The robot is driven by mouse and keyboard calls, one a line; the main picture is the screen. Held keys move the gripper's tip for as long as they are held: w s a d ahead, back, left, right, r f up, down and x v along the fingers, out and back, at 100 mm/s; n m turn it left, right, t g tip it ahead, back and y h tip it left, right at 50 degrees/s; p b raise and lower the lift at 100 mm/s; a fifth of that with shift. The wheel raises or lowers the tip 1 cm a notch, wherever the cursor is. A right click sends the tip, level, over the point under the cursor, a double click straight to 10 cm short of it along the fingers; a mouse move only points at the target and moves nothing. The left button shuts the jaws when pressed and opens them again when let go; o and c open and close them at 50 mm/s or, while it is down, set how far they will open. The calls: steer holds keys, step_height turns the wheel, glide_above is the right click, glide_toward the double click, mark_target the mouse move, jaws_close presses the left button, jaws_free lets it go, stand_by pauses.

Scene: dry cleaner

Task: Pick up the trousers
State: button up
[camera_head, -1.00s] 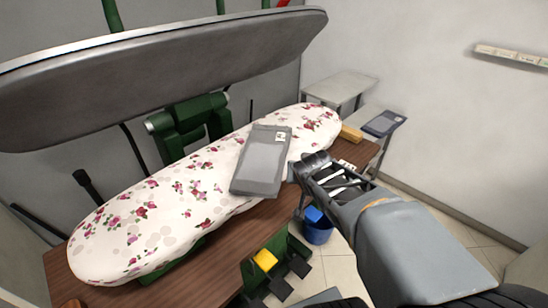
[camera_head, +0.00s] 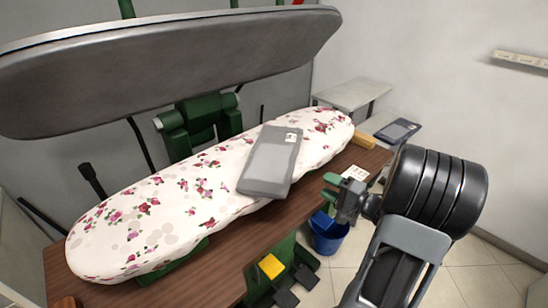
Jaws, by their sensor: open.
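The trousers (camera_head: 270,163) appear to be the grey folded garment with a small white tag. They lie flat and slightly tilted on the floral padded board (camera_head: 130,232), reaching over its front edge. My gripper (camera_head: 335,187) is open and empty, to the right of the trousers and apart from them. Its fingers have green tips and point left. My wrist hides part of the gripper and the table's right end.
A raised grey press head (camera_head: 180,70) hangs over the back of the board. The wooden table (camera_head: 195,278) carries a tan block (camera_head: 361,140) and a white card. A dark folded item (camera_head: 398,130) lies on a side table. A blue bucket (camera_head: 327,238) stands on the floor.

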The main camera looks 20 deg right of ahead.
steer(key=x, duration=1.2)
steer(key=shift+d, duration=0.15)
steer(key=shift+c, duration=0.5)
jaws_close()
